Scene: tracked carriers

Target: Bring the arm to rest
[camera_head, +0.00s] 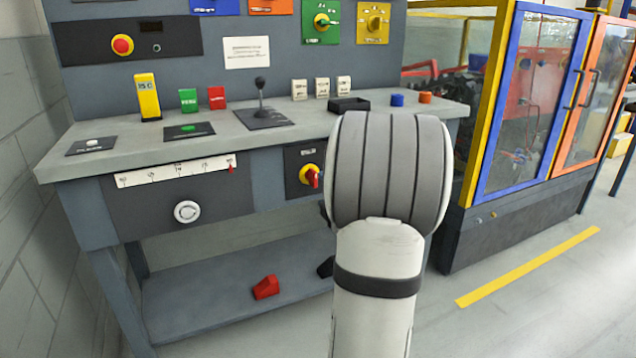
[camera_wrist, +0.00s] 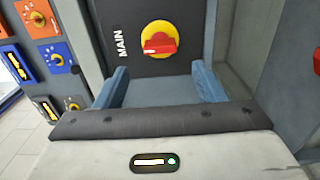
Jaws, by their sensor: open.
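My gripper (camera_wrist: 160,68) shows in the wrist view with its two blue fingers spread wide and nothing between them. It faces the yellow rotary switch marked MAIN, with its red handle (camera_wrist: 158,45). The switch sits beyond the fingertips and is not gripped; the exact gap is hard to tell. In the head view the same switch (camera_head: 308,175) is on the bench front, just left of my arm (camera_head: 376,258). The arm's white and grey links rise in front of the bench and hide my gripper there.
The grey bench top (camera_head: 240,142) carries a lever (camera_head: 261,97), a yellow block (camera_head: 147,96), and small coloured blocks. A red wedge (camera_head: 265,287) lies on the lower shelf. A cabinet with a blue-framed door (camera_head: 530,100) stands right. Floor is clear around the yellow stripe (camera_head: 530,266).

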